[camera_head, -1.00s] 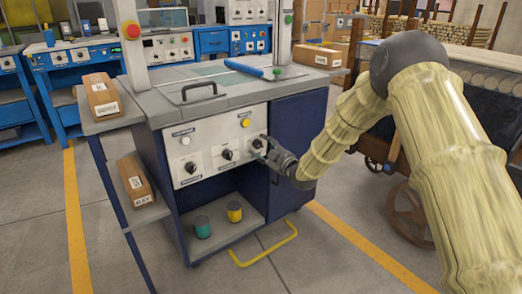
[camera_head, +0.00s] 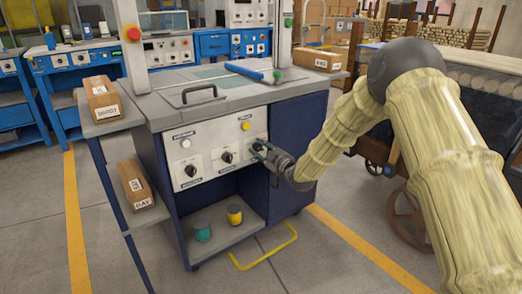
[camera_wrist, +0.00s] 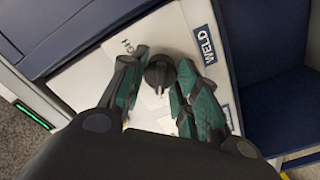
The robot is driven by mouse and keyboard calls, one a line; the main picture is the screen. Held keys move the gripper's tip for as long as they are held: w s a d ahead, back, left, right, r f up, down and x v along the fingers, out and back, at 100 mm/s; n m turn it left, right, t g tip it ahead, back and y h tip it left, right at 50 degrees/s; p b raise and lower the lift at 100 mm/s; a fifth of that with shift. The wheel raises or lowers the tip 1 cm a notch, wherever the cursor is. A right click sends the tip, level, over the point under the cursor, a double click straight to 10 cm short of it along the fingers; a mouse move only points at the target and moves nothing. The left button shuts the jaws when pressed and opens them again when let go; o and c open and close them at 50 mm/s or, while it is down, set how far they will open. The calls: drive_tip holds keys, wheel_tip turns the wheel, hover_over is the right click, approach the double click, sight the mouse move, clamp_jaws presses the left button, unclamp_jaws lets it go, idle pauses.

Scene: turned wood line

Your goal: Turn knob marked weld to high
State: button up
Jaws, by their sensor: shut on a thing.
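The weld knob (camera_wrist: 158,75) is a dark round knob on a pale plate. In the wrist view it sits between the two green-padded fingers of my gripper (camera_wrist: 160,76), which is shut on it. The WELD label (camera_wrist: 206,46) is to the right of the knob. Part of a word, reading like HIGH (camera_wrist: 128,46), shows at the upper left, partly covered by a finger. In the head view my gripper (camera_head: 262,151) is at the rightmost knob of the white control panel (camera_head: 207,150) and hides most of it. The knob's pointer direction is hard to tell.
Two other dark knobs (camera_head: 226,157) (camera_head: 190,170) are to the left on the panel, with a white button (camera_head: 185,143) and a yellow button (camera_head: 246,125) above. Below is an open shelf with a green can (camera_head: 202,230) and a yellow can (camera_head: 234,214). A yellow floor rail (camera_head: 265,255) is in front.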

drive_tip(key=shift+r, duration=0.1)
drive_tip(key=shift+r+m+p, duration=0.1)
drive_tip(key=shift+m+p, duration=1)
drive_tip(key=shift+p, duration=0.15)
drive_tip(key=m+p, duration=0.3)
drive_tip(key=shift+d, duration=0.1)
drive_tip(key=m+p, duration=0.2)
drive_tip(key=m, duration=0.2)
drive_tip(key=m+p, duration=0.1)
drive_tip(key=m, duration=0.2)
drive_tip(key=shift+m, duration=0.4)
drive_tip(key=m, duration=0.2)
drive_tip(key=m+p, duration=0.1)
drive_tip(key=m, duration=0.2)
drive_tip(key=shift+w+d+f, duration=0.1)
drive_tip(key=shift+f, duration=0.1)
drive_tip(key=m, duration=0.5)
drive_tip(key=shift+m, duration=0.3)
